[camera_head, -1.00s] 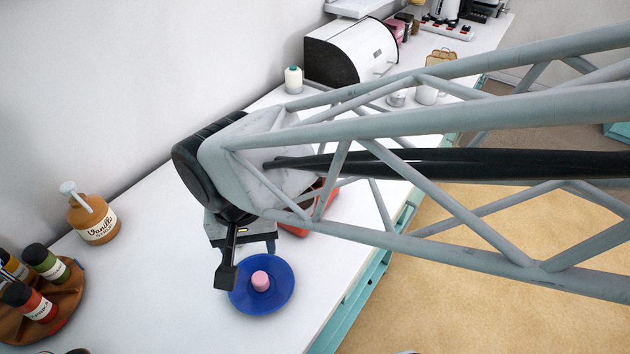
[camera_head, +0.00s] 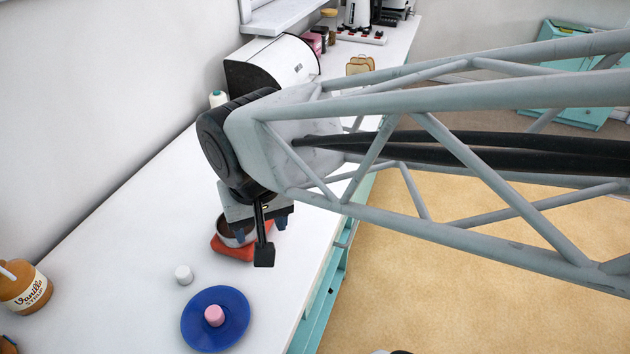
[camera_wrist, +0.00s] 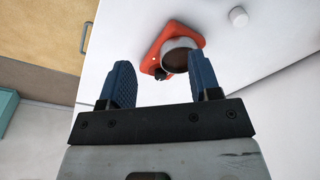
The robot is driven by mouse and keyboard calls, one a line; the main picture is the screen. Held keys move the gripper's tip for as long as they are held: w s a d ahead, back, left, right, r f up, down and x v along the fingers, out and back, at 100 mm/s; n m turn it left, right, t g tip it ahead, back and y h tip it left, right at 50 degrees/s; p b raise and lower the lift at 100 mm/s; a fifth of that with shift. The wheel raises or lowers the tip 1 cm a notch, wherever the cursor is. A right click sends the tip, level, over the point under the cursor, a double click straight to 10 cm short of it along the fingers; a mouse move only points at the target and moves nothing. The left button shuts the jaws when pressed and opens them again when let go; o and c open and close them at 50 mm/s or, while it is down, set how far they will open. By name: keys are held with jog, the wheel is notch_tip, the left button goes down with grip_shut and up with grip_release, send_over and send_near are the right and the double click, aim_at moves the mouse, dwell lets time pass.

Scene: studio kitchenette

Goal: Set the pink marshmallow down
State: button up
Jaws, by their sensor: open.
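The pink marshmallow (camera_head: 214,315) stands upright on the blue plate (camera_head: 236,336) near the counter's front edge in the head view. Neither shows in the wrist view. My gripper (camera_head: 261,227) is open, apart from the marshmallow and farther back along the counter, by the small pot. In the wrist view my gripper (camera_wrist: 162,80) has its two blue fingers spread with nothing between them.
A small pot (camera_wrist: 182,56) with brown contents rests on a red-orange mat (camera_head: 232,252), beyond my fingers. A white marshmallow (camera_head: 184,275) stands on the counter left of it. A vanilla syrup bottle (camera_head: 25,288) is at the left. A bread bin (camera_head: 272,68) stands behind.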

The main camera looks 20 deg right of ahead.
jog(key=s+d+r+t, duration=0.1)
jog(key=d+r, duration=0.1)
jog(key=d, duration=0.8)
jog(key=shift+s+d+r+h, duration=0.15)
jog(key=shift+d+r+h, duration=0.15)
jog(key=shift+d+r, duration=0.1)
jog(key=shift+o, duration=0.3)
jog(key=shift+a, duration=0.1)
dwell(1.5)
